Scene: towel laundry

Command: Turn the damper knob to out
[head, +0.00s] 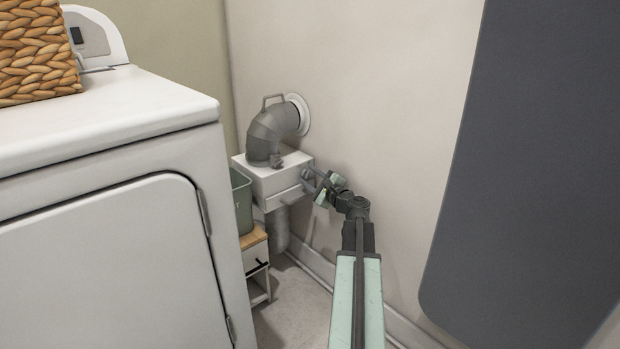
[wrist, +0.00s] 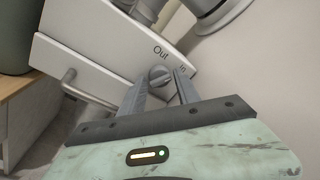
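The damper box (head: 272,181) is a white box under a grey elbow duct at the wall. In the wrist view its white face (wrist: 95,62) carries the words "Out" and "In", with "In" to the right of "Out". The round grey damper knob (wrist: 159,76) sits just below these words. I cannot tell clearly which word it points to. My gripper (wrist: 160,82) is open, with one finger on each side of the knob; contact is not clear. In the head view my gripper (head: 316,184) is at the box's right side and covers most of the knob.
A white dryer (head: 110,230) with a wicker basket (head: 38,52) on top fills the left. A green bin (head: 241,200) on a small wooden-topped stand (head: 254,238) is beside the box. A dark panel (head: 540,170) is at the right.

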